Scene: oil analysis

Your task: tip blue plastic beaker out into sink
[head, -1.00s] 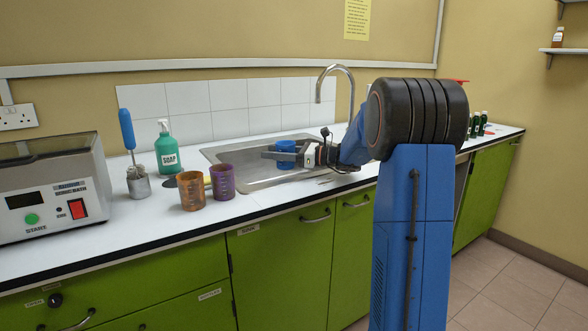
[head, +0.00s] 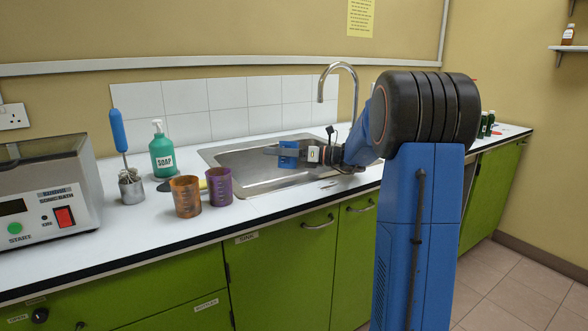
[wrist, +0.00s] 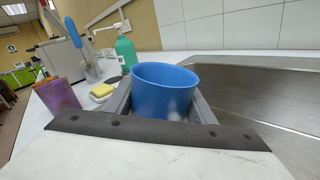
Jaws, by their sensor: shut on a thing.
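The blue plastic beaker (head: 287,161) is held over the metal sink (head: 234,160), off its floor. In the wrist view the beaker (wrist: 165,92) sits between both fingers with its open rim up in the picture; its contents are hidden. In the head view its opening cannot be made out, so its exact tilt is hard to tell. My gripper (head: 275,152) is shut on the beaker's sides, reaching in from the right. The sink's basin (wrist: 265,88) lies to the right in the wrist view.
A curved tap (head: 340,68) rises behind the sink. An orange beaker (head: 186,197), a purple beaker (head: 219,187), a green soap bottle (head: 163,155), a brush holder (head: 131,188) and a sonic bath (head: 45,190) stand left. A yellow sponge (wrist: 103,90) lies near the sink.

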